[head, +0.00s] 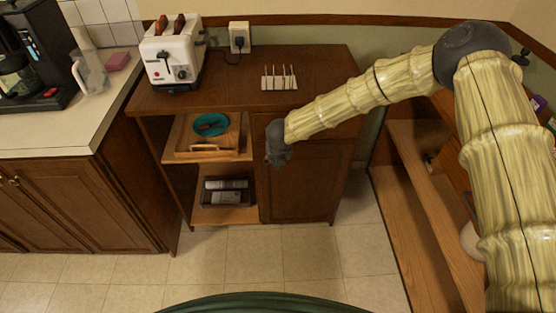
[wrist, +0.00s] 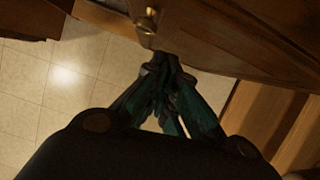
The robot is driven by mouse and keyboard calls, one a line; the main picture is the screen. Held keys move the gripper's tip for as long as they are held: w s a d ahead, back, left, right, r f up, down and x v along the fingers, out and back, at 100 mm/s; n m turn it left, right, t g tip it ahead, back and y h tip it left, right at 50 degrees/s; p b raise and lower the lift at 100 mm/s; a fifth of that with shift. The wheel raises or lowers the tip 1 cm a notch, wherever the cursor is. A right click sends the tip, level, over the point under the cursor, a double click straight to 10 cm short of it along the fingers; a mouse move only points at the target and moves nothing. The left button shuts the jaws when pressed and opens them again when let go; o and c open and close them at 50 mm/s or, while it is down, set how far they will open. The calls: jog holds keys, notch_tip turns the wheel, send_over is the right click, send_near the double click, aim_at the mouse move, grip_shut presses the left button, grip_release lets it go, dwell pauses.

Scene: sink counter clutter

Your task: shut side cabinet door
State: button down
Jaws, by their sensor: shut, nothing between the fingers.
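The side cabinet (head: 330,72) is dark brown wood, with open shelves on its left and a panelled door (head: 305,185) at its lower right. The door looks about flush with the cabinet front in the head view; a small gap cannot be ruled out. My gripper (head: 277,158) is at the door's upper left and hides that corner. In the wrist view my gripper (wrist: 165,95) has its dark fingers together and empty, just below a brass knob (wrist: 147,32) on a wooden front (wrist: 225,40). Whether the fingertips touch the wood is unclear.
A toaster (head: 172,55) and a white rack (head: 279,80) stand on the cabinet top. A tray (head: 205,155) and a dark bin (head: 226,192) sit on the shelves. A wooden shelf unit (head: 425,200) stands at right. The tiled floor (head: 250,260) in front is clear.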

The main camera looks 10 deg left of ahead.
jog(key=s+f+b+v, duration=0.1)
jog(key=s+v, duration=0.1)
jog(key=v, duration=0.9)
jog(key=s+d+f+n+h, duration=0.2)
jog(key=s+d+f+n, duration=1.45)
jog(key=d+f, duration=0.4)
jog(key=s+d+f+n+g, duration=0.1)
jog(key=s+d+n+g, duration=0.1)
jog(key=s+d+n, duration=0.5)
jog(key=s+d+f+n+g, duration=0.1)
jog(key=s+d+n, duration=0.7)
jog(key=s, duration=0.9)
jog(key=shift+s+d+f+g, duration=0.25)
jog(key=shift+d+g, duration=0.35)
jog(key=shift+d, duration=0.4)
